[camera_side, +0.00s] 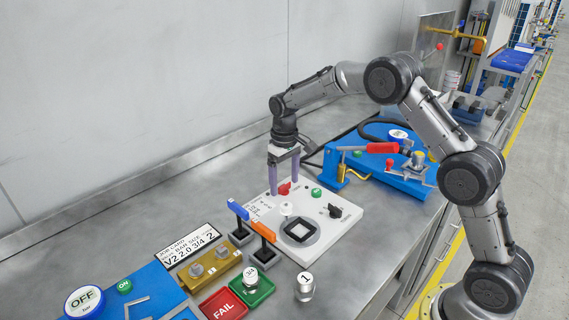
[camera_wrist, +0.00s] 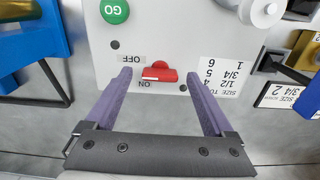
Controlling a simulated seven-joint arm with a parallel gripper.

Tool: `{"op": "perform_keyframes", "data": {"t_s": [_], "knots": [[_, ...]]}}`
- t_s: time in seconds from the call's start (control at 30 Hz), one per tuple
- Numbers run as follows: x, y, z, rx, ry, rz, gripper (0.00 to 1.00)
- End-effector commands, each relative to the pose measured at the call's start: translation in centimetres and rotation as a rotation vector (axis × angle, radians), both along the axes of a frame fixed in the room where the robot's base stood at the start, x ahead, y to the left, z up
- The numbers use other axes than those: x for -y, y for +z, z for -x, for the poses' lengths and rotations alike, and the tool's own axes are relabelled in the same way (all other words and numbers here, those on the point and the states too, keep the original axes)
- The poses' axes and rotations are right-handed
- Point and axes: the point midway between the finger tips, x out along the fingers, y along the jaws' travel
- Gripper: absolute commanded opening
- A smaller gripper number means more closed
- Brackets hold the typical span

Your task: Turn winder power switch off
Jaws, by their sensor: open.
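The red power switch (camera_wrist: 160,74) sits on a white panel, its bar lying across the wrist view. A pale line shows on its left part, close to the ON label (camera_wrist: 145,84); the OFF label (camera_wrist: 131,59) is above and left. The switch also shows in the side view (camera_side: 284,189). My gripper (camera_wrist: 158,72) is open, with one purple finger on each side of the switch. No contact with the switch is visible. In the side view my gripper (camera_side: 284,188) points down at the panel's back left part.
A blue clamp fixture with a red handle (camera_side: 368,148) stands close behind. Blue and orange levers (camera_side: 263,231) stand in front.

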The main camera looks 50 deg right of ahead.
Motion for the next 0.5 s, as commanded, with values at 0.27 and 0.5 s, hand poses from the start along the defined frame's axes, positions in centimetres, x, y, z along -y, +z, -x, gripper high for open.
{"op": "perform_keyframes", "data": {"t_s": [0.27, 0.5], "knots": [[0.0, 5.4, -0.1, 0.008, 0.000, 0.000, 0.88], [0.0, 10.2, -0.1, 0.005, 0.000, 0.000, 0.88]]}}
